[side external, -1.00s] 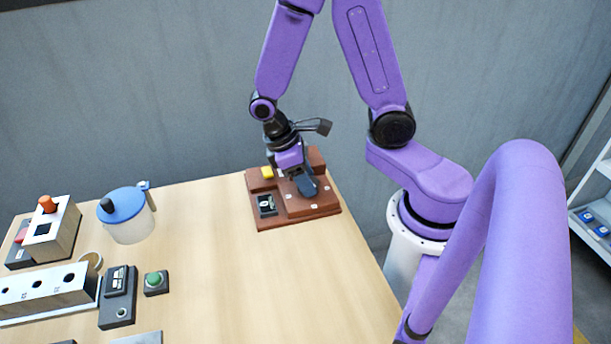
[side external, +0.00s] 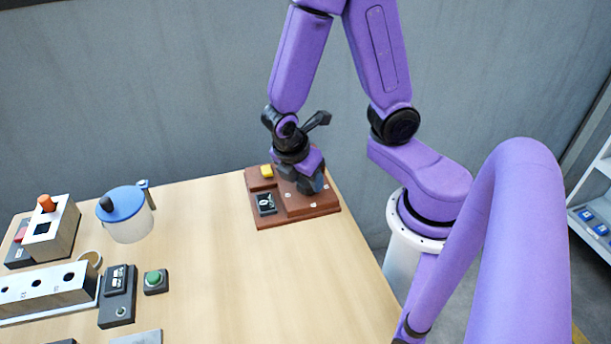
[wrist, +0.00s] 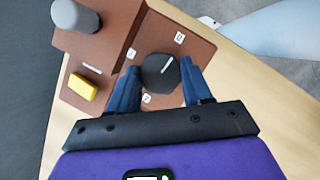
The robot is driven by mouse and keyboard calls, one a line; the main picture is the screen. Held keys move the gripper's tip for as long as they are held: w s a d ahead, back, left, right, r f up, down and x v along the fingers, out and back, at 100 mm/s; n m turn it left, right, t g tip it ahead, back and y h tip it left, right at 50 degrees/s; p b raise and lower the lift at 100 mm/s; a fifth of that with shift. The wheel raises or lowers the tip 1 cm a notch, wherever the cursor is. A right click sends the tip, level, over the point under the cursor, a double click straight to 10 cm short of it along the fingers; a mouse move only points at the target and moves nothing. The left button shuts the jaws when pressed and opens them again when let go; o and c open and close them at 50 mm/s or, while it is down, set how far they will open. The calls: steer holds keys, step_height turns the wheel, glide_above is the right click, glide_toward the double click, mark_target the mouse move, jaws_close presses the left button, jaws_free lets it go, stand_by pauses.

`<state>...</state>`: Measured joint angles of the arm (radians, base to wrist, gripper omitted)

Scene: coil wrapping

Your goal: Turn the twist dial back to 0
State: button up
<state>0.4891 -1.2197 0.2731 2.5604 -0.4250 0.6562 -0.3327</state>
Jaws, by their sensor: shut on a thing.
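The twist dial (wrist: 158,72) is a dark round knob on a brown panel box (side external: 300,209), with a light pointer line on its top. In the wrist view the line slants toward the upper right, roughly toward a small white label (wrist: 180,38). My gripper (wrist: 160,85) is shut on the dial, with one blue finger on each side. In the side external view my gripper (side external: 312,184) sits low over the box and hides the dial. A small dark display (side external: 265,203) on the box shows a light character resembling 0, too small to be sure.
A yellow block (wrist: 82,87) and a grey cylinder (wrist: 76,16) are on the box near the dial. A blue-lidded jug (side external: 127,222), a green button (side external: 155,280) and several devices stand at the table's left. The middle of the table (side external: 240,265) is clear.

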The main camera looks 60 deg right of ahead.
steer(key=shift+a+n+t, duration=0.1)
steer(key=shift+n+t, duration=0.2)
steer(key=shift+n, duration=0.3)
steer(key=o, duration=1)
steer(key=shift+o, duration=0.2)
steer(key=v, duration=1.7)
steer(key=shift+r, duration=0.2)
steer(key=shift+s+f, duration=0.1)
steer(key=shift+s, duration=0.05)
